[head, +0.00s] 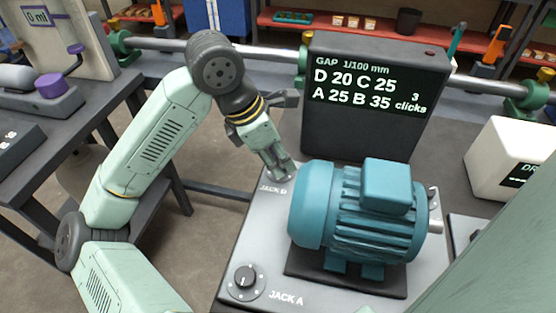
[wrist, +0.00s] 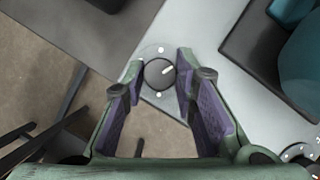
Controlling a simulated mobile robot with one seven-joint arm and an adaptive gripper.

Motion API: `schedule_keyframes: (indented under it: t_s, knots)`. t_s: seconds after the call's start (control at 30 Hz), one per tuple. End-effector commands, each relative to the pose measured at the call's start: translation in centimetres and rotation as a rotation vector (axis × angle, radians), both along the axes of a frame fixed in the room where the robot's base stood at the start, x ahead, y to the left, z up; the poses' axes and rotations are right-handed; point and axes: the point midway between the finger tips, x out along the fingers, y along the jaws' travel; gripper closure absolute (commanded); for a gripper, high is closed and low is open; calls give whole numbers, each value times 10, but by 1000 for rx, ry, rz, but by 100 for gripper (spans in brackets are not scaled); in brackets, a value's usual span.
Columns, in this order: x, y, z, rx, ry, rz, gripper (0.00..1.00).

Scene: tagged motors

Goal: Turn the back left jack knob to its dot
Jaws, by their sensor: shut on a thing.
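The back left jack knob (wrist: 160,73) is a round black dial on a pale disc, in the wrist view. Its white pointer line is tilted up and to the right. One white dot (wrist: 161,50) lies above the knob and another below it. My gripper (wrist: 160,82) has a finger on each side of the knob and is shut on it. In the head view my gripper (head: 283,173) points down at the back left corner of the plate (head: 238,213), by the JACK D label, and hides the knob.
A teal motor (head: 355,215) stands right of my gripper, close by. Behind it a black display (head: 375,95) reads D 20, C 25, A 25, B 35, and 3 clicks. The JACK A knob (head: 245,277) is at the front left.

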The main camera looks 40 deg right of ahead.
Motion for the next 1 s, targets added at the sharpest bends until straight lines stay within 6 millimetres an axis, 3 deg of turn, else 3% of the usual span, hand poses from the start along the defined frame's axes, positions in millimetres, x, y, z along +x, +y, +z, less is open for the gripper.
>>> schedule_keyframes:
  t_s: [0.2, 1.0]
  knots:
    - [0, 1, -7, 2, -9, 172, 100]
    - [-4, 0, -4, 2, -5, 833, 100]
